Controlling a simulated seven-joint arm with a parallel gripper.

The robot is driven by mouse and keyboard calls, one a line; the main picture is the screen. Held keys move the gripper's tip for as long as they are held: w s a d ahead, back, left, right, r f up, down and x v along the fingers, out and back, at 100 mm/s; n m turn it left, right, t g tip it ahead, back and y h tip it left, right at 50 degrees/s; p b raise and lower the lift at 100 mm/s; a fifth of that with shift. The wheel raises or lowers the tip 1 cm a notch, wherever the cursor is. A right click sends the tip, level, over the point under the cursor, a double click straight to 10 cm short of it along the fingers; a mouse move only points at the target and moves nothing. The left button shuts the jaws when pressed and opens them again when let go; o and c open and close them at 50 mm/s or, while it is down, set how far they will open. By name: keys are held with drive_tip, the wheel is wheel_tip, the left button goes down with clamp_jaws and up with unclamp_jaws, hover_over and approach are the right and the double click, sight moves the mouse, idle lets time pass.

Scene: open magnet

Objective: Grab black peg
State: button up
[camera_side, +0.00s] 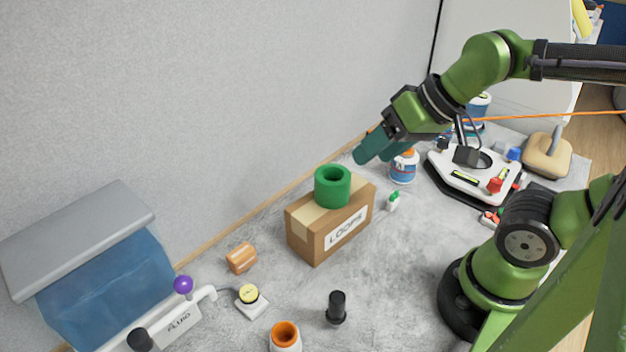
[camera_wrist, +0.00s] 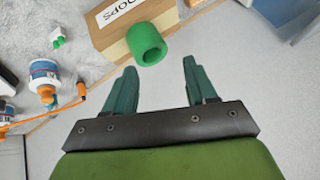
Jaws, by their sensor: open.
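The black peg (camera_side: 337,307) stands upright on the grey table at the lower middle of the side view. It does not show in the wrist view. My gripper (camera_side: 365,152) is high above the table, up and to the right of the peg in the side view, and well apart from it. In the wrist view its two teal fingers (camera_wrist: 159,68) are spread open with nothing between them.
A green ring (camera_side: 333,187) sits on a cardboard box (camera_side: 320,238) marked LOOPS, below my gripper. A blue-labelled bottle (camera_side: 404,168) stands behind. Bare table lies right of the peg.

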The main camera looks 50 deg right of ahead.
drive_tip(key=s+a+f+n+g, duration=0.15)
drive_tip(key=a+n+g, duration=0.25)
drive_tip(key=a+n, duration=0.6)
drive_tip(key=n+g+h, duration=0.2)
drive_tip(key=n+g, duration=0.1)
drive_tip(key=n, duration=0.6)
hover_over(338, 297)
drive_tip(key=f, duration=1)
drive_tip(key=shift+w+d+f, duration=0.1)
drive_tip(key=shift+d+f, duration=0.1)
drive_tip(key=shift+a+f, duration=0.2)
drive_tip(key=shift+f, duration=2.75)
drive_tip(key=shift+c, duration=0.4)
clamp_jaws()
